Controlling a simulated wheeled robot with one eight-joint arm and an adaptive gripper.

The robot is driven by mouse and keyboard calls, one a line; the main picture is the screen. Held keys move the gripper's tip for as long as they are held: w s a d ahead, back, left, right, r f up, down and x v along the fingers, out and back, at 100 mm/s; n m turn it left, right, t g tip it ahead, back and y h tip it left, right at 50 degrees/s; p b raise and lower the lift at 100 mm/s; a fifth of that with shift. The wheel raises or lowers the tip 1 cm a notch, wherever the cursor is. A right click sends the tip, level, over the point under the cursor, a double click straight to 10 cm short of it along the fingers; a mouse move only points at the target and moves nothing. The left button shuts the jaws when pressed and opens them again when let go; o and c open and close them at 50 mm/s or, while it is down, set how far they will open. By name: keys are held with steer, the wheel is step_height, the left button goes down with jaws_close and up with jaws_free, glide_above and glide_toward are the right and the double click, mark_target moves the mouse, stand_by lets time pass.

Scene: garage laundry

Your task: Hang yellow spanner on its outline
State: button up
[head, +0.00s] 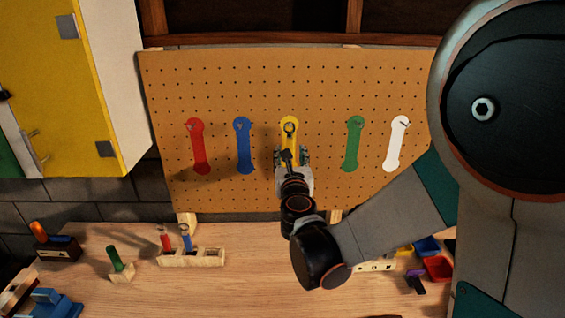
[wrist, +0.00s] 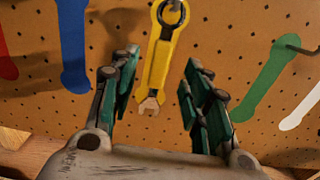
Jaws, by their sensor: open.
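The yellow spanner (wrist: 162,62) hangs against the pegboard in the wrist view, its dark ring end up at a hook (wrist: 177,5) and its pale metal jaw end down. The ring appears to be around the hook. The spanner lies over the yellow outline (head: 289,122), slightly tilted in the wrist view; the two yellows are hard to tell apart. My gripper (wrist: 160,85) is open, one finger on each side of the spanner, with a visible gap on both sides. In the head view my gripper (head: 291,158) covers the spanner's lower part.
Red (head: 196,147), blue (head: 243,147), green (head: 352,145) and white (head: 397,145) outlines with hooks flank the yellow one on the pegboard (head: 320,90). Below, the wooden bench (head: 230,285) carries a wooden block (head: 190,258) with tools and small coloured bins (head: 438,267). A yellow cabinet (head: 60,100) stands left.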

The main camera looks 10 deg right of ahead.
mark_target(289, 146)
steer(key=w, duration=0.3)
steer(key=w+d, duration=0.1)
steer(key=w, duration=0.2)
steer(key=shift+w+d, duration=0.15)
steer(key=shift+w, duration=0.15)
jaws_close()
steer(key=shift+c, duration=0.2)
jaws_free()
